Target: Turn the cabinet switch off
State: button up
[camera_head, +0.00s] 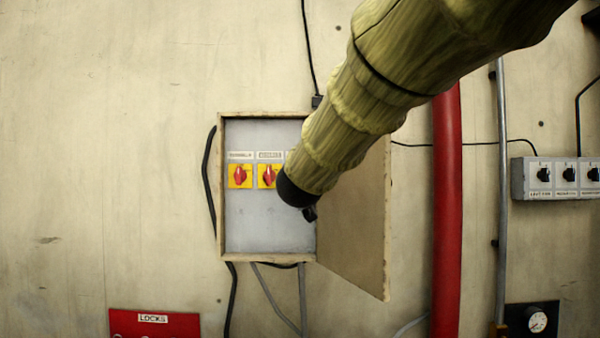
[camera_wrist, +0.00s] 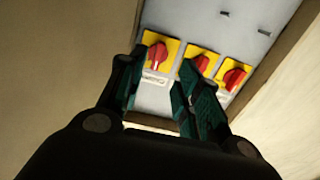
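The open cabinet (camera_head: 221,190) is on the wall and holds red rotary switches on yellow plates. In the head view I see the left switch (camera_head: 240,175) and the middle switch (camera_head: 268,175); my arm hides the area to their right. The wrist view shows three switches, with labels appearing inverted: a left one (camera_wrist: 155,56), a middle one (camera_wrist: 200,63) and a right one (camera_wrist: 233,76). My gripper (camera_wrist: 158,72) is open, its dark green fingers apart, with the left switch's knob lined up between the fingertips. I cannot tell whether they touch it.
The cabinet door (camera_head: 355,220) stands open to the right, beside my arm. A red pipe (camera_head: 446,220) runs vertically further right. A grey switch box (camera_head: 545,178) is on the right wall, and a red locks panel (camera_head: 155,325) is at lower left. Black cables hang by the cabinet.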

jog(key=w+r+p, duration=0.1)
jog(key=w+r, duration=0.1)
jog(key=w, duration=0.8)
jog(key=shift+w, duration=0.2)
dwell(0.3)
grip_shut()
